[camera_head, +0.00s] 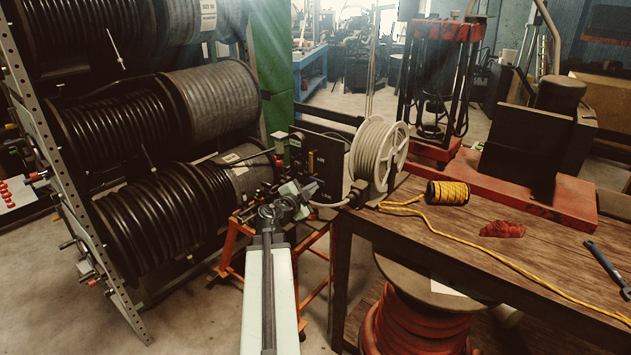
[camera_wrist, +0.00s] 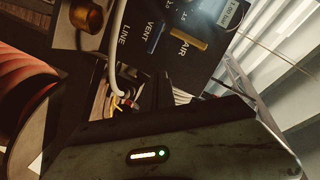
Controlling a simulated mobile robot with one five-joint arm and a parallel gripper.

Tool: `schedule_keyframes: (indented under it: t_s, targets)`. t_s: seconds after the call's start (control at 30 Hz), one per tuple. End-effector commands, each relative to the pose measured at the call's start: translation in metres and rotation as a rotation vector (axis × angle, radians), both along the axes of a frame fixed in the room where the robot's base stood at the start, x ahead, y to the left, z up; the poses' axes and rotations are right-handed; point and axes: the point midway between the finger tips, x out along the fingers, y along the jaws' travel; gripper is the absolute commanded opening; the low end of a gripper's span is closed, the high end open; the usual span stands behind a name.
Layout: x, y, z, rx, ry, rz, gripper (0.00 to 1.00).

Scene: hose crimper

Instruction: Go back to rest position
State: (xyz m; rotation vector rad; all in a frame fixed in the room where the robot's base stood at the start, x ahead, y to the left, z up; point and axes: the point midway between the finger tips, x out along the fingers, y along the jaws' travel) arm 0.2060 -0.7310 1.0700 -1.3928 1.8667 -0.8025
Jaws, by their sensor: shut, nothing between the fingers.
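My gripper (camera_head: 309,190) is in the middle of the head view, at the end of my outstretched pale arm. It is shut and holds nothing. It is in front of a dark control panel (camera_head: 318,152) on an orange stand, just left of the wooden bench. In the wrist view my gripper (camera_wrist: 168,90) points at the same panel (camera_wrist: 160,22), which carries the words LINE, VENT and AIR. A blue lever (camera_wrist: 155,38) and a yellow lever (camera_wrist: 188,40) show there. I cannot tell whether the fingers touch the panel.
A rack of black hose reels (camera_head: 140,215) stands at left. The wooden bench (camera_head: 470,240) at right carries a white cable reel (camera_head: 378,155), a yellow rope spool (camera_head: 447,192) and a red rag (camera_head: 502,230). A red hose reel (camera_head: 420,325) is under it. Bare floor (camera_head: 200,320) shows lower left.

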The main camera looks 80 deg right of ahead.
Motion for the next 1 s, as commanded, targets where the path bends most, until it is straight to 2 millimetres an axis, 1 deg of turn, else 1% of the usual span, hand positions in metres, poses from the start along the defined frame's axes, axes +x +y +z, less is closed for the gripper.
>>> schedule_keyframes:
  t_s: [0.03,0.1,0.43,0.47,0.53,0.57,0.63,0.67,0.7,0.77,0.8,0.87,0.9,0.97,1.0]
  targets:
    - [0.001,0.007,0.000,0.000,0.000,0.001,0.00]
    - [0.002,0.011,0.000,0.000,0.000,0.000,0.00]
    - [0.004,0.012,0.000,0.000,0.000,0.003,0.00]
    - [0.007,0.012,0.000,0.000,0.000,0.006,0.00]
    - [0.024,0.016,0.000,0.000,0.000,0.030,0.00]
    - [0.037,0.020,0.000,0.000,0.000,0.048,0.00]
    - [0.081,0.033,0.000,0.000,0.000,0.110,0.00]
    - [0.104,0.041,0.000,0.000,0.000,0.144,0.00]
    - [0.136,0.055,0.000,-0.001,0.000,0.191,0.00]
    - [0.186,0.079,0.000,0.001,-0.003,0.266,0.00]
    - [0.216,0.096,-0.002,0.007,-0.012,0.313,0.00]
    - [0.261,0.126,-0.006,0.024,-0.035,0.382,0.00]
    - [0.289,0.148,-0.009,0.042,-0.054,0.423,0.00]
    - [0.328,0.184,-0.017,0.078,-0.072,0.480,0.00]
    - [0.351,0.210,-0.023,0.107,-0.072,0.517,0.00]
